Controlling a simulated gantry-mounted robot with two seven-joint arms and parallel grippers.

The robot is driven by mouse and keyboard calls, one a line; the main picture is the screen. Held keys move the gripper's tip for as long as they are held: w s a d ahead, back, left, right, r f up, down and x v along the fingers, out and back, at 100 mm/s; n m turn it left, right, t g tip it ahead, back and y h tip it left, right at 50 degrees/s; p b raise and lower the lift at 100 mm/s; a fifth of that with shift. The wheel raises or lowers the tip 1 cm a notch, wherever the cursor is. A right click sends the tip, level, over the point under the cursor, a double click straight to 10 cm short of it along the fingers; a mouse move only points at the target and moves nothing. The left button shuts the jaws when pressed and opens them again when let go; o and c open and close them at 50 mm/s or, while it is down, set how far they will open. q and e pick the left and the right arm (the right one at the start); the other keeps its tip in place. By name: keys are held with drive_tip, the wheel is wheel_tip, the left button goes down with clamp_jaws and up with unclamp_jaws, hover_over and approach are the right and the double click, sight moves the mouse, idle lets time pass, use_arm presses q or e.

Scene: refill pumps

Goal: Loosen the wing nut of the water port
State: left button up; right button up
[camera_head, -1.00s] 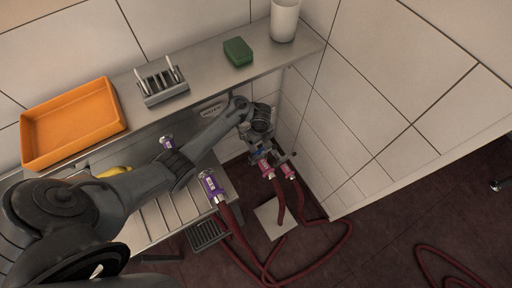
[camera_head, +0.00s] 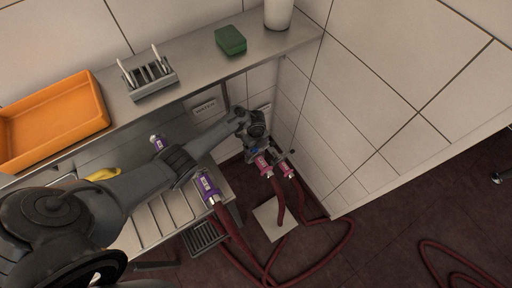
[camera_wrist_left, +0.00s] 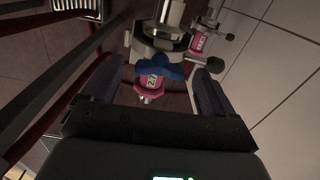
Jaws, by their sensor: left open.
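A blue wing nut (camera_wrist_left: 162,68) sits on a grey metal port fitting in the left wrist view, above a pink labelled coupling (camera_wrist_left: 150,84). My left gripper (camera_wrist_left: 157,76) is open, with one dark finger on each side of the wing nut and visible gaps. I cannot tell how deep the fingertips reach. In the head view my left gripper (camera_head: 255,148) is at the wall end under the shelf, mostly hidden by my wrist. Pink couplings (camera_head: 287,170) with red hoses hang beside it. A small sign (camera_head: 205,108), apparently reading water, is on the back wall. My right gripper is not in view.
A second pink coupling (camera_wrist_left: 198,41) stands close to the right finger, near the tiled wall. A purple coupling (camera_head: 208,188) hangs left of the gripper. The shelf above holds an orange tray (camera_head: 50,120), a rack (camera_head: 147,75), a green sponge (camera_head: 230,40) and a white container (camera_head: 279,14).

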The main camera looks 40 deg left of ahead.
use_arm(q)
drive_tip(key=shift+f, duration=0.3)
drive_tip(key=shift+c, duration=0.3)
drive_tip(key=c, duration=1)
